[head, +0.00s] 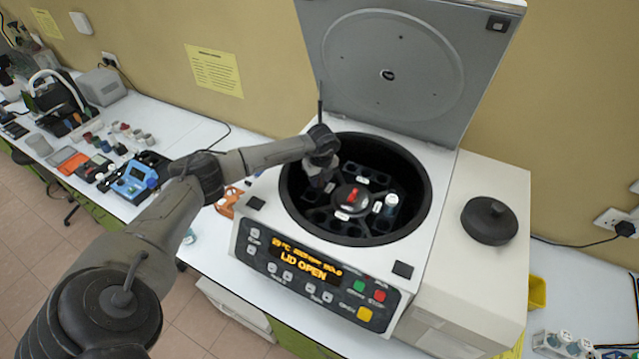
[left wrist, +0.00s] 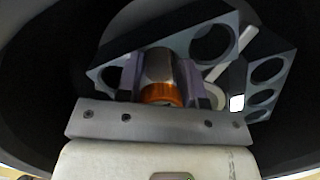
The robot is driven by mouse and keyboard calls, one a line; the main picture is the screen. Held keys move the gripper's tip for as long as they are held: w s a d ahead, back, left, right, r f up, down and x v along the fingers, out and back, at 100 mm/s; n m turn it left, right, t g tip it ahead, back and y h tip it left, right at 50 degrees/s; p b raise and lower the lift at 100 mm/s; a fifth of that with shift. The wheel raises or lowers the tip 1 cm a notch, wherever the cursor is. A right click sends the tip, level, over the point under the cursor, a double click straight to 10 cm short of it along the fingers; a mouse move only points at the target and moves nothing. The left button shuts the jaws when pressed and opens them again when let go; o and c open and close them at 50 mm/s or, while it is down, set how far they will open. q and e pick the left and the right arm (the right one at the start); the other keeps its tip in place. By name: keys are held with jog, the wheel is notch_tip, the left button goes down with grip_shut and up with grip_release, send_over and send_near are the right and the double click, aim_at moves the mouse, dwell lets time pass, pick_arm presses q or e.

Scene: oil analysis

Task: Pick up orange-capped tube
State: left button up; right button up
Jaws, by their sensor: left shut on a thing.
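In the left wrist view the orange-capped tube (left wrist: 160,94) shows an orange band and a grey body between my fingers. My left gripper (head: 320,180) reaches down into the open centrifuge (head: 285,270), at the left back side of its bowl. The left wrist view shows the same gripper (left wrist: 160,80) shut on the tube, one finger on each side. The dark rotor (head: 320,219) with empty holes lies around it. I cannot tell whether the tube still sits in a rotor hole. In the head view the gripper hides the tube. My right gripper is not in view.
The raised lid (head: 400,70) stands behind the bowl. A pale-capped tube (head: 391,201) stands in the rotor's right side, near the red centre knob (head: 352,196). A round black cover (head: 489,220) lies on the housing at right. A blue device (head: 133,181) sits on the left bench.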

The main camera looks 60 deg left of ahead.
pick_arm(q)
jog(key=shift+r, duration=0.1)
jog(key=shift+r, duration=0.3)
notch_tip(320, 180, up, 8)
jog(key=shift+f+b, duration=0.1)
jog(key=shift+b, duration=0.95)
jog(key=shift+r, duration=0.75)
